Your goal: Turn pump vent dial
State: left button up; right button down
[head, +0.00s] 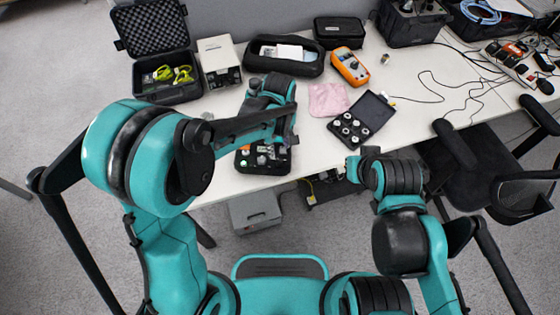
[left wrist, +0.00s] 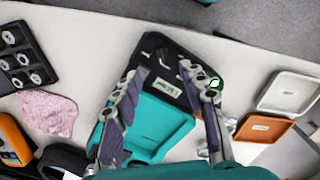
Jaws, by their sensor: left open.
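The pump (head: 250,168) is a dark box near the table's front edge, partly hidden under my left gripper (head: 272,142). In the left wrist view the pump (left wrist: 150,48) has a black face, a teal part and a small lit display. A round dial with a green-lit ring (left wrist: 215,83) sits beside the right finger. My left gripper (left wrist: 160,72) is open, its fingers spread over the pump with nothing between the tips that I can make out as held. My right gripper (head: 353,168) hangs at the table's front edge; its fingers are too small to judge.
A black case with small round pieces (head: 352,130) and a pink cloth (head: 328,100) lie right of the pump. An orange multimeter (head: 350,66), a black pouch (head: 285,55) and an open case (head: 165,92) stand behind. A chair (head: 480,180) is at right.

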aim_at(279, 160)
pick_arm(q)
notch_tip(279, 160, down, 8)
jog(key=b, duration=0.2)
jog(key=shift+r+b, duration=0.2)
jog(key=shift+b, duration=0.15)
grip_shut()
